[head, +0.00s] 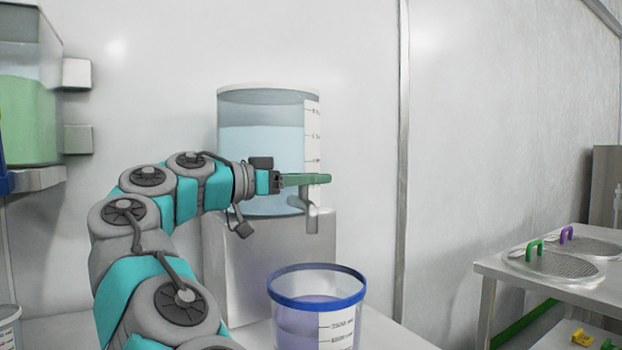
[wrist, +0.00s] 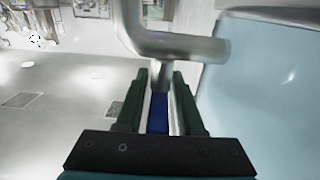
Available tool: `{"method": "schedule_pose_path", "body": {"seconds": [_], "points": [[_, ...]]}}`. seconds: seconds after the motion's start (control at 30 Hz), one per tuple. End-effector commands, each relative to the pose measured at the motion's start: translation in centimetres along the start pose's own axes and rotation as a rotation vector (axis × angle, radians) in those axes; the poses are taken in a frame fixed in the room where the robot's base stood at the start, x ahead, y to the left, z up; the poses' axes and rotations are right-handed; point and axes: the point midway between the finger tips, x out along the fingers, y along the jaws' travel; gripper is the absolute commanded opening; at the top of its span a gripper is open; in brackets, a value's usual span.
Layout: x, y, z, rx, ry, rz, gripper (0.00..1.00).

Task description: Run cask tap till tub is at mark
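The clear cask (head: 262,150) of pale blue liquid stands on a grey stand (head: 265,265), a marked scale on its right side. Its metal tap (head: 310,212) sticks out at the lower right; the pipe fills the top of the wrist view (wrist: 175,45). My gripper (head: 320,179) is at the tap, its green fingers (wrist: 160,75) apart on either side of a blue lever (wrist: 158,113), with narrow gaps showing. The clear blue-rimmed tub (head: 316,271) stands below, with purplish contents and a marked label. I cannot tell its level against the marks. No stream shows.
A tank of green liquid (head: 28,120) hangs on the wall at the left. At the right a table (head: 490,268) bears round mesh sieves with green and purple handles. Yellow pieces (head: 582,338) lie low at the right. The floor between is partly hidden.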

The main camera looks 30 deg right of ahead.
Motion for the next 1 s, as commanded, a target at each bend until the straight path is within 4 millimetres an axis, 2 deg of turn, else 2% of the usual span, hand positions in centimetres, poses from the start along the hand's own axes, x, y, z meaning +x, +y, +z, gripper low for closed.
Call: {"method": "schedule_pose_path", "body": {"seconds": [0.27, 0.7, 0.83, 1.0], "points": [[-0.8, -0.1, 0.0, 0.000, 0.001, -0.002, 0.37], [-6.7, -0.1, -0.2, -0.001, 0.000, -0.003, 0.37], [-7.6, -0.1, -0.1, 0.000, 0.001, -0.003, 0.37], [-7.8, 0.0, 0.0, 0.001, 0.001, 0.000, 0.37]]}}
